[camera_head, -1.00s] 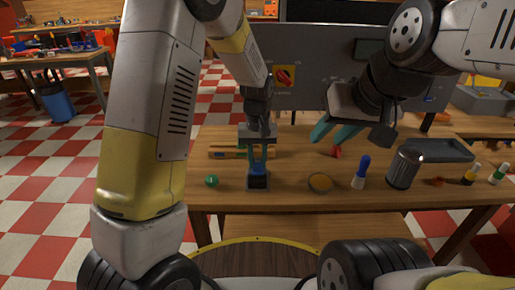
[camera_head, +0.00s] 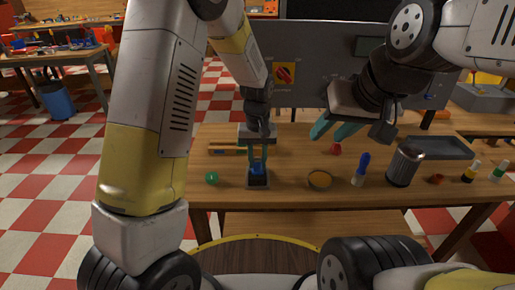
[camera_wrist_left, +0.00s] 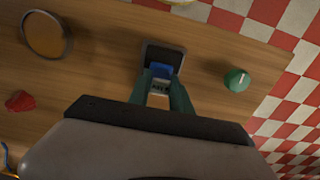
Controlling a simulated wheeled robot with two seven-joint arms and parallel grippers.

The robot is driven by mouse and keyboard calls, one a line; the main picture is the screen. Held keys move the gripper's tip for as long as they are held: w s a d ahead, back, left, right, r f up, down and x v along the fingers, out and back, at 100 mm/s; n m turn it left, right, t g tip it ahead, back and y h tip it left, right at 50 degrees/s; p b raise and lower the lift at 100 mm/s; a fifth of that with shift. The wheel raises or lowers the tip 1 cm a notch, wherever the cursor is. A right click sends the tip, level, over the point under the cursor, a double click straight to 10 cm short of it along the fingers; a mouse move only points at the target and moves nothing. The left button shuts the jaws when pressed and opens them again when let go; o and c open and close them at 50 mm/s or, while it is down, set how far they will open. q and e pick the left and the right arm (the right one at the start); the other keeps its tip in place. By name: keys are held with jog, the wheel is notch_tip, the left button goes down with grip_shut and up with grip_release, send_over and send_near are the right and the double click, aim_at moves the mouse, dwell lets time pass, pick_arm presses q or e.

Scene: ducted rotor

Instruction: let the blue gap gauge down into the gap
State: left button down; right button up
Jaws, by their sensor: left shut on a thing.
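The blue gap gauge (camera_head: 258,168) is between the green fingers of my left gripper (camera_head: 257,160), which is shut on it. In the left wrist view the blue gauge (camera_wrist_left: 161,70) shows just past the fingertips (camera_wrist_left: 161,88), with a grey, marked part and a tan part between the fingers. A dark square-rimmed housing (camera_head: 258,182) stands on the table under the gauge; its rim also shows in the left wrist view (camera_wrist_left: 178,52). The gauge is at its opening; how deep it sits, I cannot tell. My right gripper (camera_head: 333,132) is open and empty above the table.
A green knob-like piece (camera_head: 211,178) is left of the housing. An orange-filled round dish (camera_head: 319,179), a blue-handled tool (camera_head: 361,170) and a metal can (camera_head: 404,165) stand to the right. A red piece (camera_head: 335,149) lies behind them. A grey tray (camera_head: 440,148) is at the back right.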

pick_arm(q)
jog(key=c, duration=1.1)
grip_release()
notch_tip(320, 180, up, 8)
jog(key=shift+f, duration=0.2)
jog(key=s+a+r+t+h, duration=0.1)
jog(key=s+a+r, duration=0.3)
jog(key=r, duration=0.2)
jog(key=s+a+r+t+h, duration=0.1)
jog(key=s+a+r+t, duration=0.1)
jog(key=s+a+r, duration=0.3)
jog(key=s+a+r+t, duration=0.1)
jog(key=s+a+r, duration=0.1)
jog(key=s, duration=0.3)
jog(key=s+a+r+t, duration=0.2)
jog(key=s+a, duration=0.1)
jog(key=s, duration=0.2)
jog(key=shift+s+r+m, duration=0.3)
jog(key=shift+r, duration=0.1)
